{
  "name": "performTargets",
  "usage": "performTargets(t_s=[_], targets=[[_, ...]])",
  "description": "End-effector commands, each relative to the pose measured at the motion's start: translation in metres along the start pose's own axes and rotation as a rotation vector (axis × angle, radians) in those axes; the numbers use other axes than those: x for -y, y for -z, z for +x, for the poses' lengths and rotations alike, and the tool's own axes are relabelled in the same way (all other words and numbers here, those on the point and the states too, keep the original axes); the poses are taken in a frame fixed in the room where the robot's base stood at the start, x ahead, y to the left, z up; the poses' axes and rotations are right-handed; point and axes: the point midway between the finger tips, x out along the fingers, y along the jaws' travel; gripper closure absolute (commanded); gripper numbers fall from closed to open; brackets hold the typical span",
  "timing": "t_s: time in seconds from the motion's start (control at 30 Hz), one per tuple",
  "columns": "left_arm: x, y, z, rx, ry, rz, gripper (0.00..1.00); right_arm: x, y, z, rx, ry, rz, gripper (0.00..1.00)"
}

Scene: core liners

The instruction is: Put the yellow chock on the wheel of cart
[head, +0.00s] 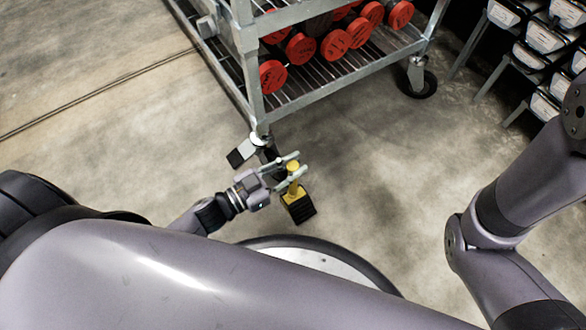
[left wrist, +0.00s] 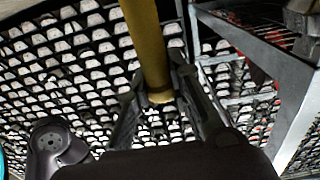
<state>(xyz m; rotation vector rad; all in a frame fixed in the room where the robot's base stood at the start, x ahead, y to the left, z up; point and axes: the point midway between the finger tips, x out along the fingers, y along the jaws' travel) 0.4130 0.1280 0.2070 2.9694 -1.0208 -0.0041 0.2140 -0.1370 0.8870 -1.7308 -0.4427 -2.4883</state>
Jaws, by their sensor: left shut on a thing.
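The yellow chock (head: 296,203) has a black ribbed face and an upright yellow handle. My left gripper (head: 297,168) is shut on that handle. In the left wrist view the yellow handle (left wrist: 148,40) stands between the two fingers of the gripper (left wrist: 160,88). The metal cart (head: 262,125) stands just beyond the gripper. Its near caster wheel (head: 270,153) is partly hidden behind the gripper, and the chock is apart from it, nearer to me and to the right. Another cart wheel (head: 418,84) shows at the right. My right gripper is out of the picture.
The cart's shelf holds several red-ended cylinders (head: 334,45). Racks of white-fronted trays (head: 545,37) stand at the upper right. The concrete floor (head: 385,165) is clear right of the chock. In the left wrist view, rows of trays (left wrist: 60,70) fill the background.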

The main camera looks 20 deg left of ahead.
Motion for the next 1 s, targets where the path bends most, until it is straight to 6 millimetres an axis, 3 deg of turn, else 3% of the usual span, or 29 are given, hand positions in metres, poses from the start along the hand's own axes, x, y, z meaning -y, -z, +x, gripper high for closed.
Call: performTargets(t_s=[0.37,0.4,0.7,1.0], targets=[[0.0001,-0.0003,0.0011,-0.008,-0.001,0.0,1.0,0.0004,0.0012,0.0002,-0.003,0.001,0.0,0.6],[0.0,-0.0032,0.0003,-0.002,0.0,0.0,0.81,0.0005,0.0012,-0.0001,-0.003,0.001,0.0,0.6],[-0.0001,-0.0028,0.0002,-0.002,0.0,0.0,0.61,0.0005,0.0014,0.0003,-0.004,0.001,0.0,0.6],[-0.0001,-0.0015,0.0001,-0.001,-0.001,0.0,0.61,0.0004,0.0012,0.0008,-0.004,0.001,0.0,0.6]])
